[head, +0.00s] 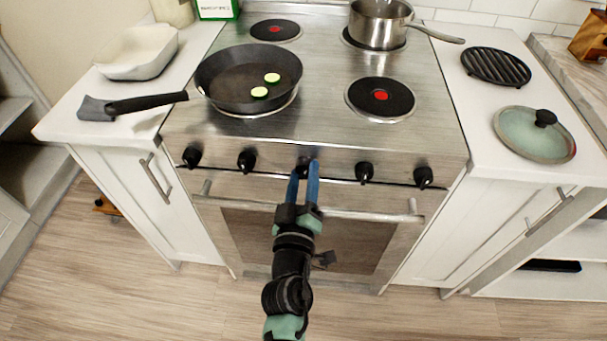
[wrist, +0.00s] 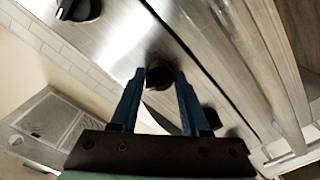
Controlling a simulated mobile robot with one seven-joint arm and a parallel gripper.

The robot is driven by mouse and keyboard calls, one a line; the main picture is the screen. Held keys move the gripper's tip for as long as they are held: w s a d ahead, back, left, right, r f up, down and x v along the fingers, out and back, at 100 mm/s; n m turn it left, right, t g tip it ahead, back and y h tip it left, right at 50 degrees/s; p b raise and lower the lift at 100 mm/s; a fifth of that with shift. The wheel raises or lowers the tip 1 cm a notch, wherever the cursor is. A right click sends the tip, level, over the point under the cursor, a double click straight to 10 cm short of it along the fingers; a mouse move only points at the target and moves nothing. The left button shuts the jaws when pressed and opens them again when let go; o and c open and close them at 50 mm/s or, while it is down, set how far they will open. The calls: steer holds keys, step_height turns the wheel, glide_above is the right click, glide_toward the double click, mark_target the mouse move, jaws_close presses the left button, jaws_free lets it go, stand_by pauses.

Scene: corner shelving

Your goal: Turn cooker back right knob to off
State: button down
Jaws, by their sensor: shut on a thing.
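The steel cooker (head: 330,130) has a row of several black knobs along its front panel. My gripper (head: 304,168) reaches up to the panel with its two blue fingers closed around the middle knob (head: 303,161). In the wrist view the same dark knob (wrist: 159,73) sits between the fingertips, touching both sides. The fingers partly hide it, so its pointer angle cannot be read. A steel saucepan (head: 379,24) stands on the back right burner. The frames show no label telling which burner the middle knob serves.
Neighbouring knobs stand apart on the left (head: 247,160) and right (head: 364,172). The oven handle (head: 350,214) runs just below. A frying pan (head: 248,82) with two green slices sits on the front left burner. The front right burner (head: 380,98) is bare.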

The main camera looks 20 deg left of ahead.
steer(key=shift+n, duration=1.9)
steer(key=shift+c, duration=1.9)
jaws_free()
steer(key=shift+s, duration=0.1)
steer(key=b+v, duration=0.1)
steer(key=v, duration=1.1)
steer(key=shift+s, duration=0.4)
steer(key=shift+d, duration=0.15)
